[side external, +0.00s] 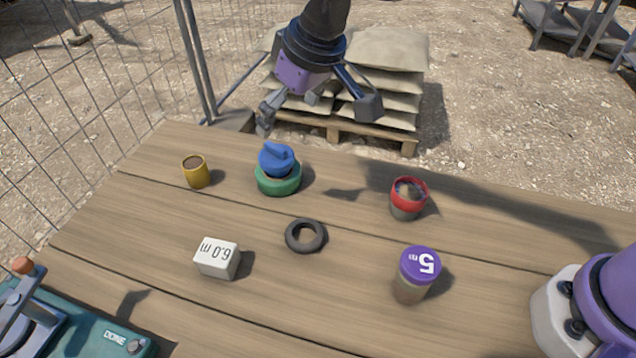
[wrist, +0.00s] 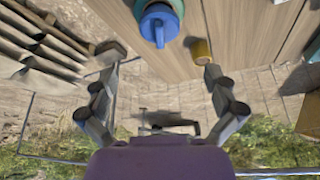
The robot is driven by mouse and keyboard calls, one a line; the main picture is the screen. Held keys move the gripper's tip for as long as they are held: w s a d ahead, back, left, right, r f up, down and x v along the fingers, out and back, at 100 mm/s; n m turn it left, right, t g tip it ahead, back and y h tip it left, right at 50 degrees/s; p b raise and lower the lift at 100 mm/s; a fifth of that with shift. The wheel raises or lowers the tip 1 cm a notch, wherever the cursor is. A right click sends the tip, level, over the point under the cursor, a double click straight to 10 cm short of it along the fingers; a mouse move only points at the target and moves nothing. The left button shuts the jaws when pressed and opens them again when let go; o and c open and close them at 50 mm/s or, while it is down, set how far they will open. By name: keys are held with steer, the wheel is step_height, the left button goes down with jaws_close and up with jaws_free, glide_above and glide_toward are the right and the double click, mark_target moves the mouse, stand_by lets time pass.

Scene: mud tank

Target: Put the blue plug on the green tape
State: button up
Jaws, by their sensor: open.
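The blue plug (side external: 277,158) sits on top of the green tape (side external: 278,182) on the wooden table, left of centre towards the back. In the wrist view the blue plug (wrist: 158,22) shows at the top, with part of the green tape (wrist: 178,7) behind it. My gripper (side external: 318,110) is open and empty. It is above and behind the plug, apart from it, over the far table edge. Its spread fingers also show in the wrist view (wrist: 160,70), with nothing between them.
On the table (side external: 350,290) stand a yellow cup (side external: 196,172), a red-rimmed container (side external: 408,199), a black ring (side external: 305,236), a white block (side external: 217,258) and a purple-lidded jar (side external: 415,275). A teal device (side external: 100,335) is at front left. Stacked sacks (side external: 390,75) lie behind the table.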

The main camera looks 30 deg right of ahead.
steer(key=s+d+r+m, duration=0.1)
steer(key=s+d+r, duration=0.3)
steer(key=d, duration=0.3)
steer(key=s+d+r+m, duration=0.1)
steer(key=s+d+r, duration=0.25)
steer(key=d, duration=0.35)
steer(key=s+d+f+m+h, duration=0.1)
steer(key=s+d+f, duration=0.1)
steer(key=s+d, duration=0.2)
steer(key=s+d+f+m+t, duration=0.1)
steer(key=s+d, duration=0.3)
steer(key=s, duration=0.4)
steer(key=shift+s+d+f+m+h, duration=0.3)
steer(key=shift+f+h, duration=0.1)
steer(key=shift+f, duration=0.1)
